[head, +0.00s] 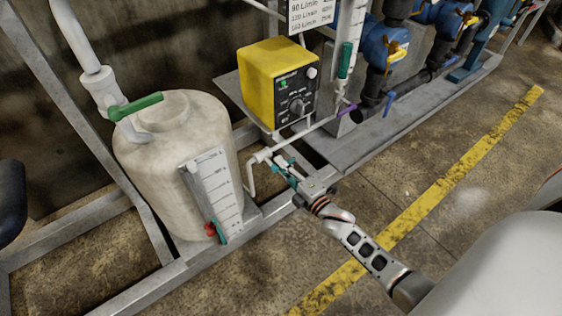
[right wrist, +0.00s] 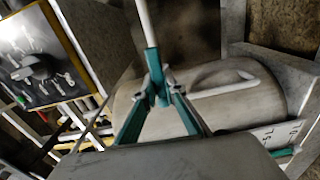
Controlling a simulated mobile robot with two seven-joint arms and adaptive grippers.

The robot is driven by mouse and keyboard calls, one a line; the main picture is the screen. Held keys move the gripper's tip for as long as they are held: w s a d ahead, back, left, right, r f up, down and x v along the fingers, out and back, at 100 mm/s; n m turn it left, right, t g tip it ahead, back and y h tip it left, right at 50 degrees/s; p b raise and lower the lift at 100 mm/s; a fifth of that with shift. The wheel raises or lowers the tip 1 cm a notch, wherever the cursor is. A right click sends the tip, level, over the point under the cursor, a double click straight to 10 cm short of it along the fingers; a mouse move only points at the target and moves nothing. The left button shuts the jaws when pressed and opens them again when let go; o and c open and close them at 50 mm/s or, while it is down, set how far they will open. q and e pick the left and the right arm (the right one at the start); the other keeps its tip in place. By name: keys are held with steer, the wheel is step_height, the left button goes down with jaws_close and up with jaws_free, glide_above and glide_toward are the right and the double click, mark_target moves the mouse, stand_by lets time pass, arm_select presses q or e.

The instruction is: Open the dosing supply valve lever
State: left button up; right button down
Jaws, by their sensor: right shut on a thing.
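My right gripper (head: 283,170) reaches in from the lower right of the head view, low beside the white pipework between the tank and the yellow dosing unit. Its teal fingers (right wrist: 156,100) converge in the right wrist view and are shut on a teal-green lever (right wrist: 152,62) at a white pipe. The lever is mostly hidden by the fingers in the head view. The white valve fitting (head: 261,156) sits just beyond the fingertips. The valve's inner position cannot be told. My left gripper is not in view.
A cream tank (head: 165,150) with a green-handled valve (head: 137,106) stands at left. The yellow dosing unit (head: 270,75) is behind the gripper. Blue pumps (head: 385,45) stand on a grey skid at upper right. Floor with a yellow stripe (head: 430,200) is clear at right.

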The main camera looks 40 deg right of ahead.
steer(key=shift+n, duration=0.3)
stand_by(0.4)
steer(key=c, duration=2.1)
jaws_free()
steer(key=shift+s, duration=0.1)
steer(key=s, duration=1.2)
steer(key=shift+d, duration=0.25)
